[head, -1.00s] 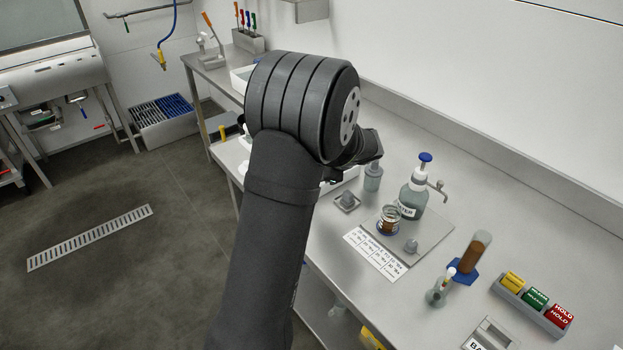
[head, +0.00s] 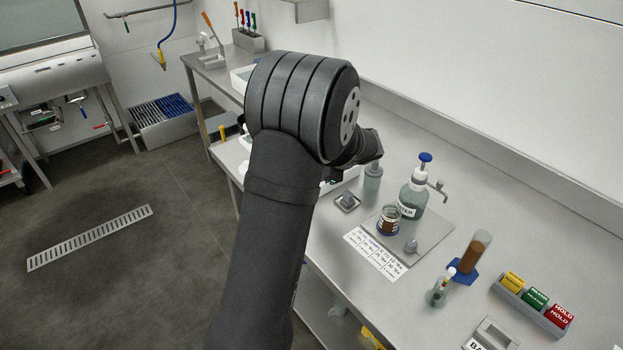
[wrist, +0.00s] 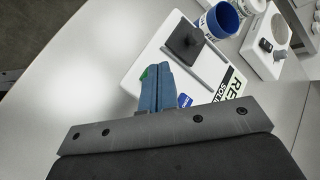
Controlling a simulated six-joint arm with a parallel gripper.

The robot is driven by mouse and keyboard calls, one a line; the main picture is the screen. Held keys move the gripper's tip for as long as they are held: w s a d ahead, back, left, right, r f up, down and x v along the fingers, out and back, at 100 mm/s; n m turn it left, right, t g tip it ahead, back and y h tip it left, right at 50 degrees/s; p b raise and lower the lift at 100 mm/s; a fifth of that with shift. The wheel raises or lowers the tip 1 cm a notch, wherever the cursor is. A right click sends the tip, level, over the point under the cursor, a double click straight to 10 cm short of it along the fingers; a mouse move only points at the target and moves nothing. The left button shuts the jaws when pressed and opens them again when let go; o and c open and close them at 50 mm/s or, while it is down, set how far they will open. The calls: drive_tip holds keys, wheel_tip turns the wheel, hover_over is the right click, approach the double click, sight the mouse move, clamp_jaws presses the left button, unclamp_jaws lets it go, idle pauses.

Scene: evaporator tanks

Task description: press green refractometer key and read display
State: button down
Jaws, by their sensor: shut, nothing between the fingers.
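In the wrist view my gripper (wrist: 158,72) is shut and empty, its blue fingers together over the white refractometer body (wrist: 150,52). The green key (wrist: 148,72) shows as a small patch at the left edge of the fingertips. The fingers cover the rest of it, and I cannot tell whether they touch it or press it. A dark square part (wrist: 184,42) sits on the white body beyond the fingers. A label with large black letters (wrist: 230,84) lies to the right. I see no readable display. In the head view my arm hides the fingertips and most of the refractometer.
In the wrist view a blue cup (wrist: 222,20) stands beyond the device, and a white unit with a dark part (wrist: 268,44) is at the right. In the head view a bottle with a blue top (head: 413,195), an amber cylinder (head: 472,255) and coloured blocks (head: 535,299) stand right of my arm.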

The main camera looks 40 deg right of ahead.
idle(0.8)
drive_tip(key=shift+f, duration=0.4)
drive_tip(key=shift+f, duration=0.45)
idle(0.5)
drive_tip(key=shift+r, duration=0.9)
drive_tip(key=shift+r, duration=2.5)
drive_tip(key=shift+f, duration=0.1)
drive_tip(key=shift+r, duration=1.95)
